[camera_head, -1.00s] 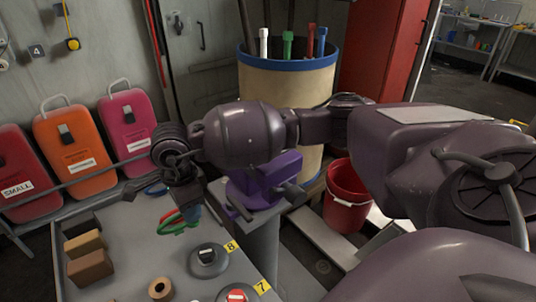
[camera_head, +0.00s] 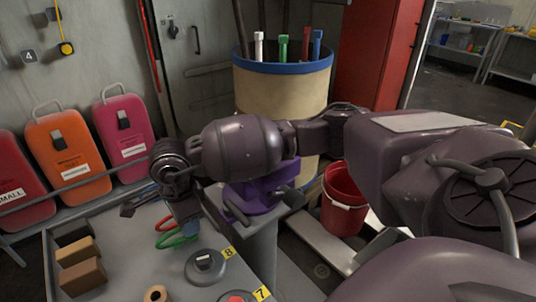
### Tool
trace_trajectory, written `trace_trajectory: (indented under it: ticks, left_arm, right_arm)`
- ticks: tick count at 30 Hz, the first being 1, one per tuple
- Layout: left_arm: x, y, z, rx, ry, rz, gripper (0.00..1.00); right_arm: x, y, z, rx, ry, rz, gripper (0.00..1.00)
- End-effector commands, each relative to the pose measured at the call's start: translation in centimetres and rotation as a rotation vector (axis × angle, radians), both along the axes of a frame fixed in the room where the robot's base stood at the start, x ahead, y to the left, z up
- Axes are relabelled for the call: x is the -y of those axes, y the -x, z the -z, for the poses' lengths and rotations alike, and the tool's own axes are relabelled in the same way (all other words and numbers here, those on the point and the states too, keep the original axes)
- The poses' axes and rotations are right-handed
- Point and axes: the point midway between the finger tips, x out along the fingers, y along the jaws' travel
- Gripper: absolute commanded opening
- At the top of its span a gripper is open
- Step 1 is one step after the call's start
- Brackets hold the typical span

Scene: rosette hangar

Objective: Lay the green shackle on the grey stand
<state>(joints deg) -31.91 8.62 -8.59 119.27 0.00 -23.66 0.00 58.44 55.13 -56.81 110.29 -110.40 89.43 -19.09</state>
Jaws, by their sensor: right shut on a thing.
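The green shackle (camera_head: 178,241) is at the fingers of my right gripper (camera_head: 187,218), low over the grey table (camera_head: 130,236). The gripper is shut on it, though my wrist hides much of the grip. A red loop (camera_head: 166,224) shows just behind the shackle. A grey stand with a flat top carries a purple vise (camera_head: 258,199) beyond the table's right edge; its post (camera_head: 262,246) is partly in view. I cannot tell if this is the task's stand. My left gripper is not in view.
Round grey discs, one (camera_head: 205,267) by label 8 and one (camera_head: 236,297) by label 7, sit near the table's right edge. Brown blocks (camera_head: 80,277) and a tape roll (camera_head: 156,294) lie nearby. A red bucket (camera_head: 344,204) stands on the right.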

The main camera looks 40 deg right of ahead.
Motion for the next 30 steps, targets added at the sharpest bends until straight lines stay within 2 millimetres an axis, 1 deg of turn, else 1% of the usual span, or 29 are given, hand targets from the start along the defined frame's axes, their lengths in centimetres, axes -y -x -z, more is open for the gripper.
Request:
trace_trajectory:
  ticks: [17,26,27,29,30]
  left_arm:
    - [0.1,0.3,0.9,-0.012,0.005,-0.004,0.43]
    - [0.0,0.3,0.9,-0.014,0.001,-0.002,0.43]
    - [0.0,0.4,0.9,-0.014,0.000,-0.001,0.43]
    - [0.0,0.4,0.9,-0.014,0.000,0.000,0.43]
    - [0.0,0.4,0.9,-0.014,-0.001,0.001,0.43]
  right_arm:
    - [0.0,0.0,1.4,0.000,0.000,0.000,0.05]
    - [0.0,0.0,1.5,0.001,-0.001,0.000,0.05]
    - [0.0,0.0,1.5,0.001,-0.001,0.000,0.38]
    - [0.0,0.0,1.5,0.001,-0.001,0.000,0.47]
    - [0.0,0.0,1.5,0.001,-0.001,0.000,0.54]
